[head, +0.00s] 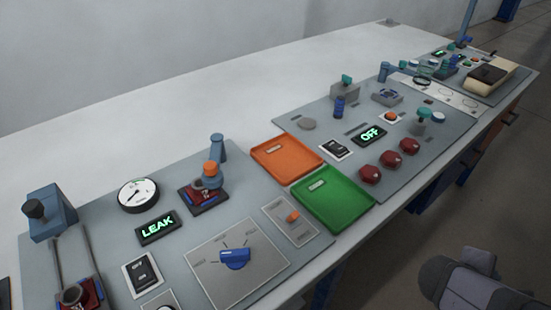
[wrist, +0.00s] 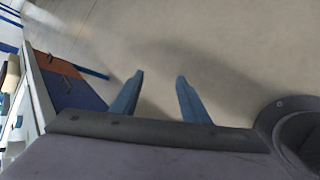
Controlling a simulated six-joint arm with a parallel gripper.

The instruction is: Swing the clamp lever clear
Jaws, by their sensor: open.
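My gripper (wrist: 158,78) shows in the wrist view with its two blue fingers apart and nothing between them, over bare floor. Part of my arm shows at the lower right of the head view, off the bench edge and well away from the panels. I cannot tell for sure which part is the clamp lever. One candidate is the orange-topped fixture (head: 211,170) on a dark red base beside a blue post (head: 217,147). Another is the blue block with a black knob (head: 36,209) at the left, near two thin rods. My gripper touches neither.
The left panel holds a round gauge (head: 138,195), a lit LEAK sign (head: 158,227) and a blue rotary knob (head: 235,258). An orange tray (head: 286,148) and a green tray (head: 333,198) lie mid-bench. Red buttons (head: 389,159) and an OFF sign (head: 370,134) are right.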

